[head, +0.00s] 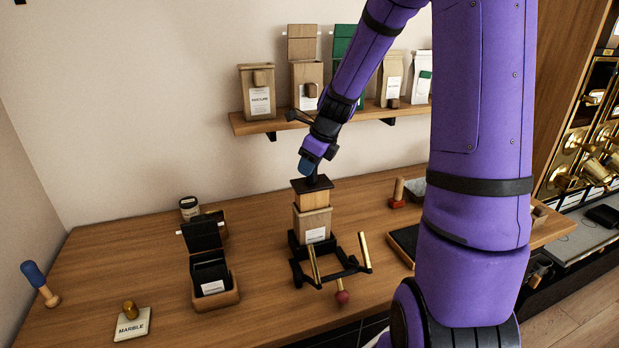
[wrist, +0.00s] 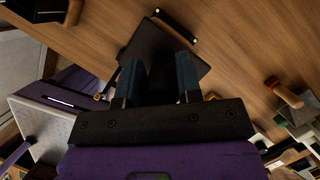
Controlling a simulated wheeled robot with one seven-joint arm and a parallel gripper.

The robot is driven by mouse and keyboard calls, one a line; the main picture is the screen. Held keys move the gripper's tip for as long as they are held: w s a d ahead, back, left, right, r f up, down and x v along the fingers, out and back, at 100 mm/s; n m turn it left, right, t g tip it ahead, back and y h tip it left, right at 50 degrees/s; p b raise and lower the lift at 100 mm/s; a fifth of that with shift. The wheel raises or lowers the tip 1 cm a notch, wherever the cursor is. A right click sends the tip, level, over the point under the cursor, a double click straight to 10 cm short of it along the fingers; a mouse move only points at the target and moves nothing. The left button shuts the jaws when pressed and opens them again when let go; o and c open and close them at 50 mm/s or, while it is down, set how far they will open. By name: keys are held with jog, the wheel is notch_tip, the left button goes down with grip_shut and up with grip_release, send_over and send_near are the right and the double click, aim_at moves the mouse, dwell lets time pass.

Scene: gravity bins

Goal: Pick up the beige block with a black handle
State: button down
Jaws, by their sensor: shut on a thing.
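The beige block (head: 314,200) with a black top plate and black handle stands upright at the middle of the wooden table in the head view. It is directly above a labelled wooden box (head: 313,224) in a black stand, and I cannot tell whether it rests in the box or on it. My gripper (head: 311,171) comes down from above and is shut on the black handle. In the wrist view its blue fingers (wrist: 159,70) stand on both sides of the dark handle, over the black top plate (wrist: 155,42). The fingers hide part of the handle.
A black frame with brass posts (head: 332,266) stands in front of the box. An open black-lined box (head: 227,297) is to the left, with a marble sign (head: 132,324) and a blue-topped peg (head: 36,277) farther left. A shelf (head: 262,126) with bags runs behind.

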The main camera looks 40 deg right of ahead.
notch_tip(320, 180, up, 12)
dwell(0.4)
dwell(0.5)
